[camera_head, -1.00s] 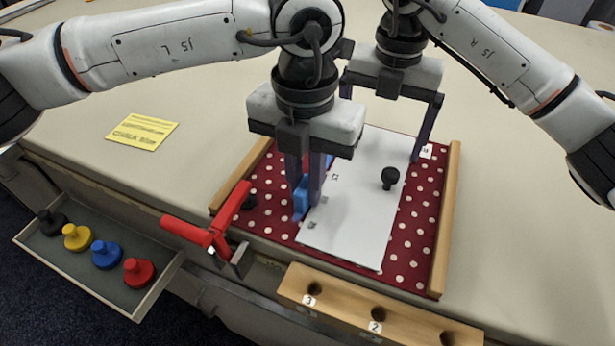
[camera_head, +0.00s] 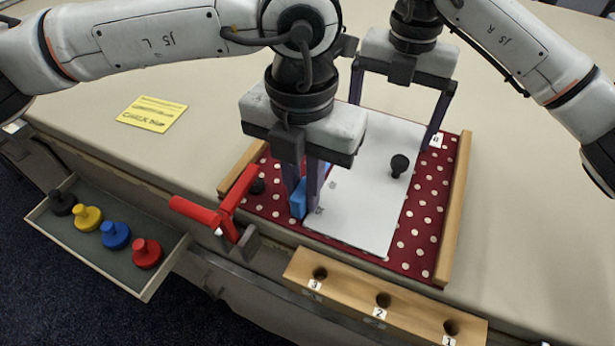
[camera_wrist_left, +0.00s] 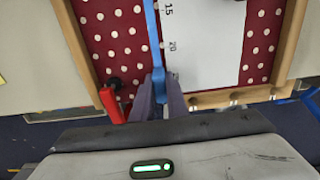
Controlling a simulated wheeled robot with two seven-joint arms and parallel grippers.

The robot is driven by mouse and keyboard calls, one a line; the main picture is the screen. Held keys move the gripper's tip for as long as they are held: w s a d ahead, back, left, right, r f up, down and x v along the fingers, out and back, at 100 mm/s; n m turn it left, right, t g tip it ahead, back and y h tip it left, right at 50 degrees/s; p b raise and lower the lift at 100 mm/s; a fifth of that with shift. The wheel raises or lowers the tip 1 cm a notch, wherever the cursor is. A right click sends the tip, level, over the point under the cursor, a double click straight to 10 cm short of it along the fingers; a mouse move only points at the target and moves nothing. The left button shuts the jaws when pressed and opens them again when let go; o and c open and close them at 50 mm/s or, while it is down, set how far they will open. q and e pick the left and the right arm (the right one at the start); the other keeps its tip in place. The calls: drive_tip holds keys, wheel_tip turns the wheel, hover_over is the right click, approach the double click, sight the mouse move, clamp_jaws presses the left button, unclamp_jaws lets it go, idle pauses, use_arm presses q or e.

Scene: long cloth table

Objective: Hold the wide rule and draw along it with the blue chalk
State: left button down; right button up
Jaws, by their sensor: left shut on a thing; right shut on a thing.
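The wide rule (camera_head: 370,210) is a white plate with a black knob on top. It lies on the red polka-dot board, and its scale numbers show in the left wrist view (camera_wrist_left: 205,50). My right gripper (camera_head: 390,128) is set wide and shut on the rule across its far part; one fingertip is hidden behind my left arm. My left gripper (camera_head: 304,203) is shut on the blue chalk (camera_head: 297,202), low at the rule's left edge near its front corner. In the left wrist view, a blue strip (camera_wrist_left: 152,35) runs along that edge ahead of the fingers.
Wooden rails (camera_head: 455,210) flank the board. A red-handled clamp (camera_head: 225,210) stands at the table edge, near a wooden block with numbered holes (camera_head: 350,287). A tray (camera_head: 155,282) holds several coloured knobs. A yellow note (camera_head: 152,113) lies at left. A dark knob (camera_head: 257,186) sits on the board.

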use_arm(q)
drive_tip(key=shift+s+a+f, duration=0.1)
drive_tip(key=shift+s+a, duration=0.05)
drive_tip(key=shift+s, duration=0.15)
drive_tip(key=shift+r, duration=3.65)
use_arm(e)
drive_tip(key=o, duration=1)
wheel_tip(320, 180, up, 12)
drive_tip(key=shift+r, duration=0.1)
